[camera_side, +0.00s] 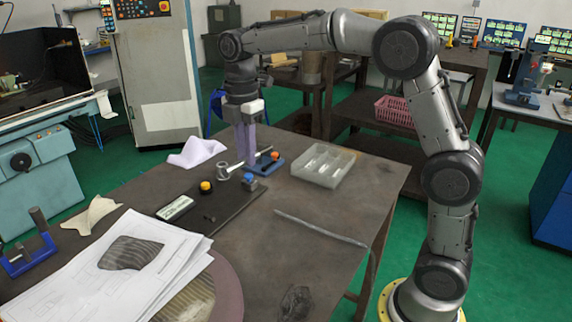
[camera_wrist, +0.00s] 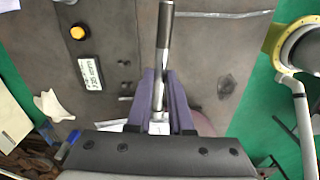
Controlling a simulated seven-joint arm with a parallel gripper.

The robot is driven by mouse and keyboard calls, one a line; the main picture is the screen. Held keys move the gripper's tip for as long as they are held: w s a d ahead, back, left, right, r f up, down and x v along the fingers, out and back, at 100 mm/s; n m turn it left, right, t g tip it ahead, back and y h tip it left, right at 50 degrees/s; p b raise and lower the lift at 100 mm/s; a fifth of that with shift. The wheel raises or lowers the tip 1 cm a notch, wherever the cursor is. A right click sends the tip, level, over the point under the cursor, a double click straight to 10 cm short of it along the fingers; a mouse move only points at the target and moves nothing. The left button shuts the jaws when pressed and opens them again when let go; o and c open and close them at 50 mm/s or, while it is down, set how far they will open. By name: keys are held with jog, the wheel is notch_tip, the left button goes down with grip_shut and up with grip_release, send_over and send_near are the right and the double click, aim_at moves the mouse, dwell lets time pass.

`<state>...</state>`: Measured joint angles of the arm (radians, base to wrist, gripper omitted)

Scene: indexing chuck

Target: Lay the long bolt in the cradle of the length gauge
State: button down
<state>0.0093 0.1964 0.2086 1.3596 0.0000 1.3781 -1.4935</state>
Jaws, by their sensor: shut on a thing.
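My gripper (camera_side: 245,160) has its purple fingers pointing down, low over the far part of the table. In the wrist view its fingers (camera_wrist: 160,100) are shut on the long bolt (camera_wrist: 163,45), a grey metal rod with a darker far end. The bolt reaches well past the fingers toward the top of that view. A dark plate (camera_side: 228,212) carries a yellow knob (camera_side: 206,187) and a small display (camera_side: 175,208). A blue base (camera_side: 270,168) with an orange knob (camera_side: 275,155) stands close beside the fingers. I cannot tell which part is the gauge's cradle.
A clear compartment tray (camera_side: 322,167) stands to the right of my gripper. A thin bent rod (camera_side: 320,228) lies across the table. Papers (camera_side: 95,265), a blue clamp-like tool (camera_side: 28,258) and cloths (camera_side: 196,150) lie around the left. The right middle of the table is mostly bare.

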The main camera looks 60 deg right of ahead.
jog(key=w+a+f+n, duration=0.1)
jog(key=w+a+f, duration=0.5)
jog(key=w, duration=0.3)
jog(key=shift+w+f, duration=0.3)
jog(key=shift+f, duration=0.4)
jog(key=shift+f, duration=3.5)
jog(key=shift+f, duration=0.55)
jog(key=c, duration=0.7)
grip_release()
jog(key=shift+c, duration=0.2)
